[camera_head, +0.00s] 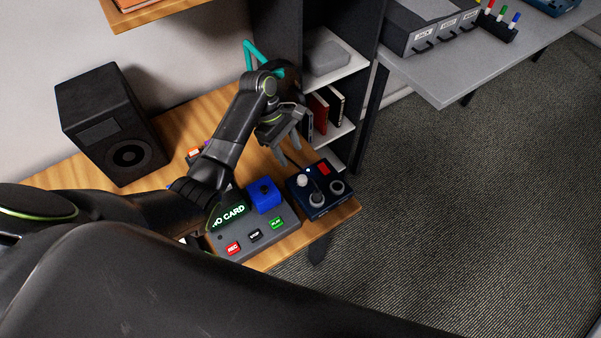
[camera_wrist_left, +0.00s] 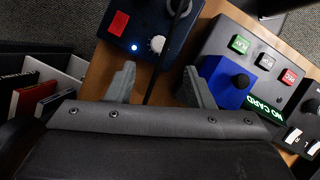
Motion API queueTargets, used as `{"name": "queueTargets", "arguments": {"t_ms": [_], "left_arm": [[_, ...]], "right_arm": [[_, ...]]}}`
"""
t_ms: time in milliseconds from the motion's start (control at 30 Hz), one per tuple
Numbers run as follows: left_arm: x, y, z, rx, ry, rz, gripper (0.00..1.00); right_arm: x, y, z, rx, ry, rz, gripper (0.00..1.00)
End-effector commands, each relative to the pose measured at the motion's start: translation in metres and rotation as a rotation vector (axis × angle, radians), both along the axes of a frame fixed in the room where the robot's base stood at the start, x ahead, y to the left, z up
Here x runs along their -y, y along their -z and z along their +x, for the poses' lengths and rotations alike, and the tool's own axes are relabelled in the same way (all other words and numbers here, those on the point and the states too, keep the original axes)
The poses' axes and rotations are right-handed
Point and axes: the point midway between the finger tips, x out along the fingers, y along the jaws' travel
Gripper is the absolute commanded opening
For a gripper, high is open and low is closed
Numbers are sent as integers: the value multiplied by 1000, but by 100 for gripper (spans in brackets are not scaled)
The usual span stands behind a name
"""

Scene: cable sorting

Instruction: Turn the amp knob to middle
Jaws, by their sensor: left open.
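The amp (camera_head: 318,206) is a small dark blue box with a red button (camera_head: 323,168), near the right end of the wooden desk. My left gripper (camera_head: 292,155) is open and empty just behind and above the amp. In the left wrist view, the amp (camera_wrist_left: 150,22) is beyond the open fingers (camera_wrist_left: 160,86), with the pale knob (camera_wrist_left: 157,43) apart from them. The knob's pointer mark is too small to read. My right gripper is out of view.
A grey recorder (camera_head: 285,236) with a "NO CARD" display and a blue block (camera_head: 265,194) adjoins the amp's left side. A black speaker (camera_head: 110,125) stands at the left. A shelf (camera_head: 340,68) with books stands behind. The desk edge is close to the amp.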

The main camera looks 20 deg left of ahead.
Motion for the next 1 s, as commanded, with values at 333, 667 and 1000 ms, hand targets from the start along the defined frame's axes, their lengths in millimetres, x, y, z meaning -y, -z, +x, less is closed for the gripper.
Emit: {"name": "queueTargets", "arguments": {"t_ms": [333,667,1000], "left_arm": [[27,67,-9,-3,1,0,48],[37,93,-11,0,1,1,48],[37,93,-10,1,1,1,38]], "right_arm": [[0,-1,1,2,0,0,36],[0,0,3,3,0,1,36],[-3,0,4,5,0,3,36]]}}
